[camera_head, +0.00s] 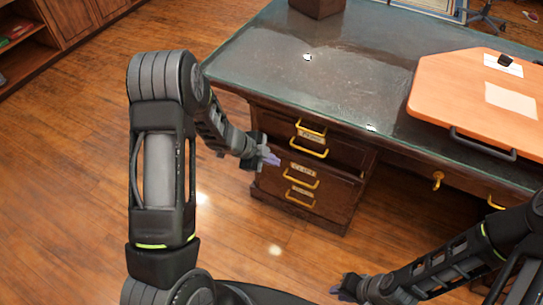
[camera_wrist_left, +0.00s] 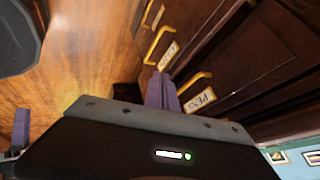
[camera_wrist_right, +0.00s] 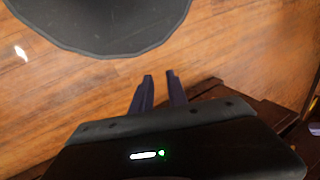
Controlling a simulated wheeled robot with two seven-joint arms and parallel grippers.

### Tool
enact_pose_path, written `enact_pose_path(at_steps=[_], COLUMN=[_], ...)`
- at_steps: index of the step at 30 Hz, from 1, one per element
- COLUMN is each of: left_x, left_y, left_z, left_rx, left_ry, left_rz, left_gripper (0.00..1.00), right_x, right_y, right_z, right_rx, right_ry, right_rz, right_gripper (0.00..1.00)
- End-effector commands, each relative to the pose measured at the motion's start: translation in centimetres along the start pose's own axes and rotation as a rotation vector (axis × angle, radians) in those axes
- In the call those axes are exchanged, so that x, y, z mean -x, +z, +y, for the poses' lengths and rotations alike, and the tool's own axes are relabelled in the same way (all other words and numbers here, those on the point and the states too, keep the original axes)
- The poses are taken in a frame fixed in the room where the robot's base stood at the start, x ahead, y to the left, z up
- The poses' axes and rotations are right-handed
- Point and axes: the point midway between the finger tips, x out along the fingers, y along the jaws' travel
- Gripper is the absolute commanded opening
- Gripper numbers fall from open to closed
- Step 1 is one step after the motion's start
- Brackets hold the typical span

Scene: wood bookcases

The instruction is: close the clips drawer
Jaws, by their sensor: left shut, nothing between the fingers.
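The clips drawer (camera_head: 328,185) is in the wooden desk pedestal, below the pens drawer, with a yellow handle and a white label. In the left wrist view its label (camera_wrist_left: 168,55) and handle show just beyond my fingers. I cannot tell how far it stands out. My left gripper (camera_head: 273,159) is shut and empty, in front of the drawer near its upper left part; I cannot tell whether it touches. The left wrist view shows its fingers (camera_wrist_left: 162,92) together. My right gripper (camera_head: 338,290) is low over the floor, away from the drawers; its fingers (camera_wrist_right: 158,76) are apart and empty.
The pens drawer label (camera_wrist_left: 200,101) is above, and another drawer (camera_head: 299,199) is below. The glass-topped desk (camera_head: 320,75) overhangs the drawers and bears an orange board (camera_head: 445,95). Open wooden floor (camera_head: 90,175) lies left. A bookcase (camera_head: 28,45) stands far left.

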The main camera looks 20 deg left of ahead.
Motion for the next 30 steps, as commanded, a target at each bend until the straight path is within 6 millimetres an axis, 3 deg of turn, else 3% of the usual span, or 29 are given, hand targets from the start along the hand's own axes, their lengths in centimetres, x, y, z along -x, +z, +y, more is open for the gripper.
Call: enact_pose_path(at_steps=[5, 8, 14, 18, 21, 25, 30], left_x=[-2.6, -4.3, -5.9, -4.9, -3.9, -3.0, -2.8], left_y=[-2.5, -4.2, -7.2, -8.9, -9.8, -10.3, -10.4], left_z=[3.7, 7.4, 18.1, 25.6, 29.4, 31.8, 32.1], left_rx=[0.281, 0.533, 1.097, 1.409, 1.550, 1.639, 1.655], left_ry=[-0.005, 0.007, 0.086, 0.153, 0.185, 0.204, 0.205], left_rz=[0.026, 0.018, -0.110, -0.261, -0.353, -0.421, -0.433], left_gripper=[0.00, 0.00, 0.00, 0.00, 0.00, 0.00, 0.00], right_x=[0.0, 0.0, 0.0, 0.0, 0.0, 0.0, 0.0], right_y=[0.0, 0.0, 0.0, 0.0, 0.0, 0.0, 0.0], right_z=[0.0, 0.0, 0.0, 0.0, 0.0, 0.0, 0.0], right_rx=[0.000, 0.000, 0.000, 0.000, 0.000, 0.000, 0.000], right_ry=[0.000, 0.000, 0.000, 0.000, 0.000, 0.000, 0.000], right_rz=[0.000, 0.000, 0.000, 0.000, 0.000, 0.000, 0.000], right_gripper=[0.04, 0.00, 0.00, 0.00, 0.00, 0.00, 0.00])
